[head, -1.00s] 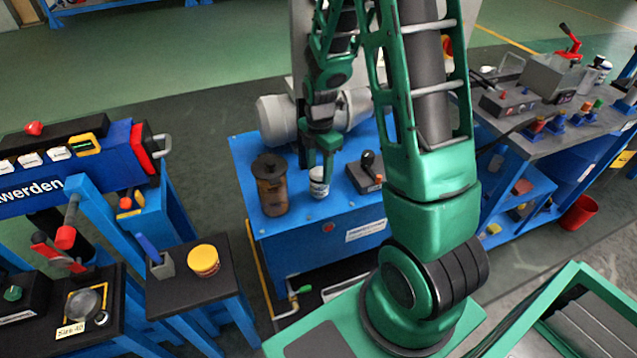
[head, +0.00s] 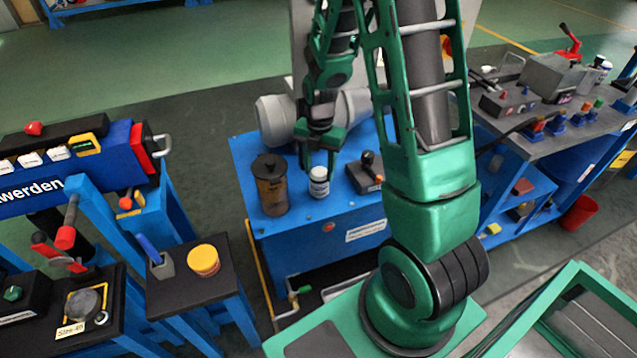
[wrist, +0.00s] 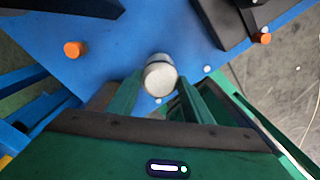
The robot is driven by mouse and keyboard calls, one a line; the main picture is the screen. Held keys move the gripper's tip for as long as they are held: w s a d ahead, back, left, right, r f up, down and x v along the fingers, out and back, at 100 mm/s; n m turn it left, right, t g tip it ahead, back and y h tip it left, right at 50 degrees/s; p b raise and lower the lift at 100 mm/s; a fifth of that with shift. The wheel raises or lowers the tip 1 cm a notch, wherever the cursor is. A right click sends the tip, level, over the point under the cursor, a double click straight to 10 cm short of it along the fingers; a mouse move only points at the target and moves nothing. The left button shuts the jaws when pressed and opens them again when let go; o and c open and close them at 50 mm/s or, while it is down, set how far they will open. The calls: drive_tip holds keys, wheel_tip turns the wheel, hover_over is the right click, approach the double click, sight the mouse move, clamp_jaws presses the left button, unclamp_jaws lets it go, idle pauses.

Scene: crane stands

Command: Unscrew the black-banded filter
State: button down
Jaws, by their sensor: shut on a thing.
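The filter (head: 319,183) is a small white canister with a dark band. It stands upright on the blue hydraulic unit (head: 283,235) in the head view. In the wrist view, its round pale top (wrist: 160,76) shows between my fingertips. My gripper (head: 318,163) comes from above, with one finger on each side of the filter. It also shows in the wrist view (wrist: 160,84), shut on the filter. The filter's lower end and its seat are too small to make out.
A brown see-through cylinder with a black lid (head: 271,186) stands close to the left of the filter. A black lever block (head: 367,173) is close to the right. A grey motor (head: 279,120) lies behind. A yellow-lidded jar (head: 203,261) stands on a side stand.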

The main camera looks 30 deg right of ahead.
drive_tip(key=n, duration=0.5)
drive_tip(key=c, duration=0.8)
unclamp_jaws()
drive_tip(key=shift+c, duration=1)
drive_tip(key=m, duration=1.2)
drive_tip(key=shift+m, duration=0.4)
drive_tip(key=m, duration=1.3)
